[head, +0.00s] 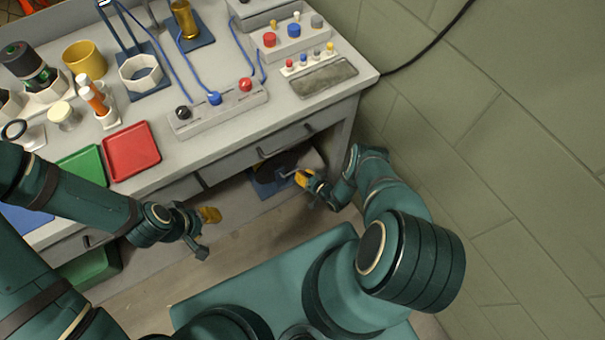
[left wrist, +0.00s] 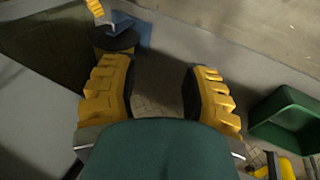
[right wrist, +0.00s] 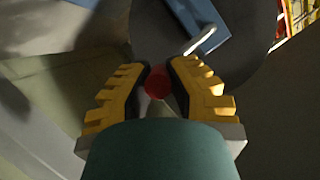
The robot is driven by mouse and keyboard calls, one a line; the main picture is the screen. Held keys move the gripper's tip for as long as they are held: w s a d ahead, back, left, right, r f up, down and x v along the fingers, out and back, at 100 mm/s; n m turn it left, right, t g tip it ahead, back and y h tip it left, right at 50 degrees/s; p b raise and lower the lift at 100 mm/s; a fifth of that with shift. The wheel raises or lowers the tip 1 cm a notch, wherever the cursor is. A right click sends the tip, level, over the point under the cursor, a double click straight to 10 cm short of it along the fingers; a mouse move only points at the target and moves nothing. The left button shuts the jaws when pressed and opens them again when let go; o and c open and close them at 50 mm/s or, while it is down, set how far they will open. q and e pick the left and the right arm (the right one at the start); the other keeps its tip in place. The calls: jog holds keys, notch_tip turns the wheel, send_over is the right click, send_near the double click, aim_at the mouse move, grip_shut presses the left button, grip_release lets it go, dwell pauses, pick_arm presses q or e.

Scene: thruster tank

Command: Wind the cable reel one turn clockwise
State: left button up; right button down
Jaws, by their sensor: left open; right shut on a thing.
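The cable reel shows in the head view as a dark disc on a blue stand (head: 265,187) under the bench. In the right wrist view its dark disc (right wrist: 238,72) lies beyond the fingers, with a pale metal crank arm (right wrist: 201,39) and a red crank knob (right wrist: 157,82). My right gripper (head: 303,178) is shut on the red knob, which sits between its yellow fingers. The reel disc (left wrist: 116,40) also shows at the upper left in the left wrist view. My left gripper (head: 210,216) is open and empty, in front of the drawers and apart from the reel.
The bench top (head: 215,150) holds a red tray (head: 131,151), a green tray (head: 84,166), a switch box (head: 218,110) and several jars. Drawers hang above the reel. A green bin (head: 92,268) stands on the floor at left. A tiled wall (head: 500,120) bounds the right side.

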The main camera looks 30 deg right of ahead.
jog(key=shift+a+f, duration=0.15)
jog(key=shift+f, duration=0.05)
dwell(0.4)
jog(key=c, duration=0.9)
grip_release()
jog(key=shift+o, duration=0.2)
jog(key=shift+s+d+r, duration=0.1)
jog(key=shift+s+d, duration=0.1)
jog(key=v, duration=1.1)
jog(key=shift+s, duration=0.2)
jog(key=shift+d, duration=0.15)
